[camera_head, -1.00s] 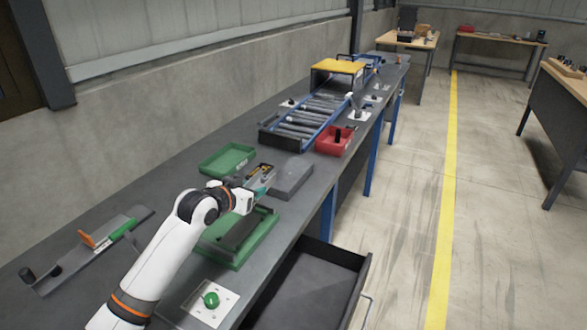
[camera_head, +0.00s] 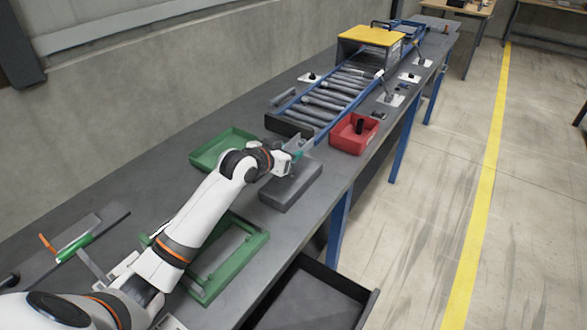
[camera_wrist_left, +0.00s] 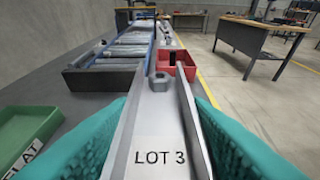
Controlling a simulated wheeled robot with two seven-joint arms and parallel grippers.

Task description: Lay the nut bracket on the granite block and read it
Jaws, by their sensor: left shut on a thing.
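The nut bracket (camera_wrist_left: 158,120) is a grey channel with two raised side walls. A dark hex nut (camera_wrist_left: 161,82) sits toward its far end, and "LOT 3" is printed on its near floor. My left gripper (camera_head: 297,154) is shut on the bracket, its teal fingers pressing the side walls in the left wrist view. In the head view the bracket (camera_head: 299,143) shows small at the gripper's tip. The granite block (camera_head: 291,186) is a dark grey slab on the bench; the gripper is over its far-left edge. I cannot tell whether the bracket touches it. My right gripper is out of view.
A green tray (camera_head: 204,157) lies left of the block, labelled "FLAT" in the wrist view. A red bin (camera_head: 344,144) and a roller conveyor (camera_head: 318,108) stand beyond. A green frame (camera_head: 262,239) lies nearer. An open drawer (camera_head: 365,312) juts out below the bench.

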